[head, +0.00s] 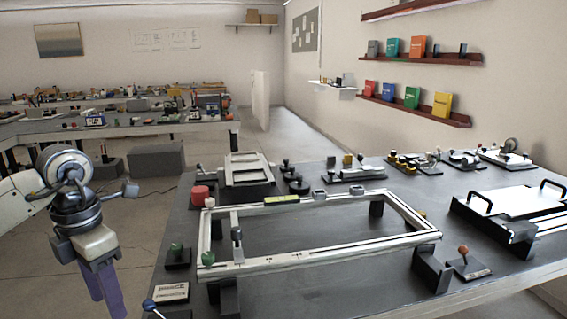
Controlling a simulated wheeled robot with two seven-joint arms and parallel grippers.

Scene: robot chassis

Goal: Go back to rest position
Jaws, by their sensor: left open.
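My left arm comes in from the left edge, and its gripper (106,290) with purple fingers points down, left of the table. It hangs over the floor and touches nothing that I can see. It is open, and nothing shows between its fingers. The fingertips reach near the bottom edge of the picture. My right gripper is not in view. A light rectangular chassis frame (330,255) lies raised on dark blocks on the dark table (300,292), to the right of my gripper.
A red cylinder (200,195) sits at the table's left edge. A tray with black handles (515,205) is at right. Floor (146,225) left of the table is open.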

